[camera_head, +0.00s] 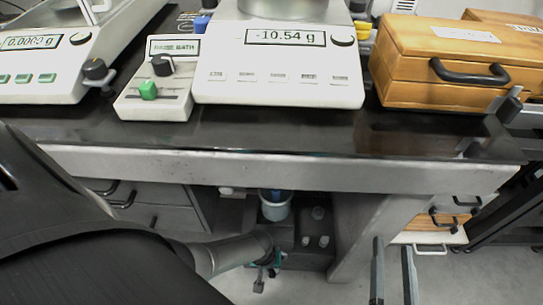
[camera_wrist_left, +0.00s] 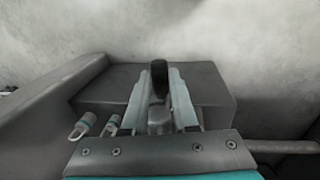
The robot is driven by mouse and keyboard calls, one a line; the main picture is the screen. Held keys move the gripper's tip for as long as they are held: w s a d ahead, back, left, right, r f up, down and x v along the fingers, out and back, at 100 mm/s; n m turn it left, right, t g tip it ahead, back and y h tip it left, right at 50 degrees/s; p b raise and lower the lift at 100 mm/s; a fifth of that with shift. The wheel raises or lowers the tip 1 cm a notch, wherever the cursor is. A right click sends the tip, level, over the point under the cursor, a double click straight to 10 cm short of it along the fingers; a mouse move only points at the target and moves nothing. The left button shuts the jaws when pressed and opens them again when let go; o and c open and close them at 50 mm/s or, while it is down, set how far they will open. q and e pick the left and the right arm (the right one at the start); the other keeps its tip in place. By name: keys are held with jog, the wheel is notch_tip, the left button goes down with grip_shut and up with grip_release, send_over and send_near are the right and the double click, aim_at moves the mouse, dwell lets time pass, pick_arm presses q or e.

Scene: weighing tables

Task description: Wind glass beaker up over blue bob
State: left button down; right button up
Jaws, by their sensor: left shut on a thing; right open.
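Under the table, the pale glass beaker (camera_head: 276,211) stands in the shadow on a dark stand. The blue bob (camera_head: 271,194) shows at its mouth, partly cut off by the table edge; how deep it sits I cannot tell. My left gripper (camera_head: 270,265) is low beside the stand. In the left wrist view its two fingers (camera_wrist_left: 160,100) are shut on a black-tipped handle (camera_wrist_left: 159,74). My right gripper (camera_head: 394,275) is open and empty at the lower right, below the table front.
On the table, the middle balance (camera_head: 280,90) reads -10.54 g. A small control box (camera_head: 156,108) with a black knob and green slider stands left of it, and a wooden case (camera_head: 440,60) right of it. Drawers (camera_head: 150,215) flank the space below.

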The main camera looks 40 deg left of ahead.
pick_arm(q)
jog(key=shift+g+y+p, duration=0.3)
jog(key=shift+y, duration=0.2)
jog(key=shift+g+y, duration=0.3)
jog(key=shift+y, duration=0.2)
jog(key=shift+s+a+g+y, duration=0.1)
jog(key=shift+g+y, duration=0.3)
jog(key=shift+y, duration=0.2)
jog(key=shift+s+a+r+y+b, duration=0.1)
jog(key=shift+a+y+b, duration=0.05)
jog(key=shift+y+b, duration=0.15)
jog(key=c, duration=0.7)
grip_release()
jog(key=shift+r, duration=0.1)
